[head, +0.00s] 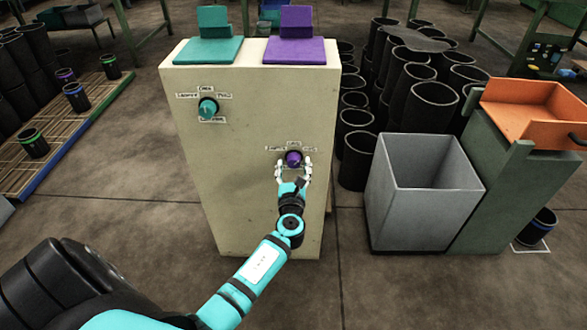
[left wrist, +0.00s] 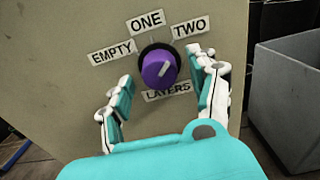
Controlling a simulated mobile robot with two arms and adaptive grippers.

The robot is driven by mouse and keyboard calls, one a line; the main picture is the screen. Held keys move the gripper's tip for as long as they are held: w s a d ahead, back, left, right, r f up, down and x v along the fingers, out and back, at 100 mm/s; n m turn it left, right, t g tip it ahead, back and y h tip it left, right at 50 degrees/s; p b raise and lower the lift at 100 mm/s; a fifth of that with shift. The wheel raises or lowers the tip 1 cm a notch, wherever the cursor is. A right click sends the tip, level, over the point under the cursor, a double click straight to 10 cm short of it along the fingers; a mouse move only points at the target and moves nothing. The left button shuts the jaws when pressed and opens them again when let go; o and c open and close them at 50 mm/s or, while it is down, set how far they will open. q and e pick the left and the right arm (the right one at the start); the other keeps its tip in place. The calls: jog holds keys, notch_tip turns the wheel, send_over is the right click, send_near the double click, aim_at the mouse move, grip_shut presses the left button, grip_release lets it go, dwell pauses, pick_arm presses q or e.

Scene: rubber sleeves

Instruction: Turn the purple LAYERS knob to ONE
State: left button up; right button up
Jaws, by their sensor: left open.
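The purple LAYERS knob (head: 293,158) sits on the front of the beige cabinet, on its right side. In the left wrist view the knob (left wrist: 159,67) has a white pointer mark tilted to the upper right, toward the TWO label (left wrist: 192,27). The ONE label (left wrist: 146,22) is above the knob, EMPTY (left wrist: 111,53) to its left and LAYERS (left wrist: 168,92) below. My left gripper (head: 294,166) is open just in front of the knob, one finger on each side, with gaps visible in the left wrist view (left wrist: 164,80). My right gripper is not in view.
The beige cabinet (head: 240,190) also bears a teal knob (head: 208,108) at upper left. Teal (head: 208,50) and purple (head: 300,51) stands are on its top. A grey bin (head: 425,205) and several black sleeves (head: 428,105) are to the right.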

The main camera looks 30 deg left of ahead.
pick_arm(q)
jog(key=c, duration=1.1)
jog(key=shift+c, duration=0.2)
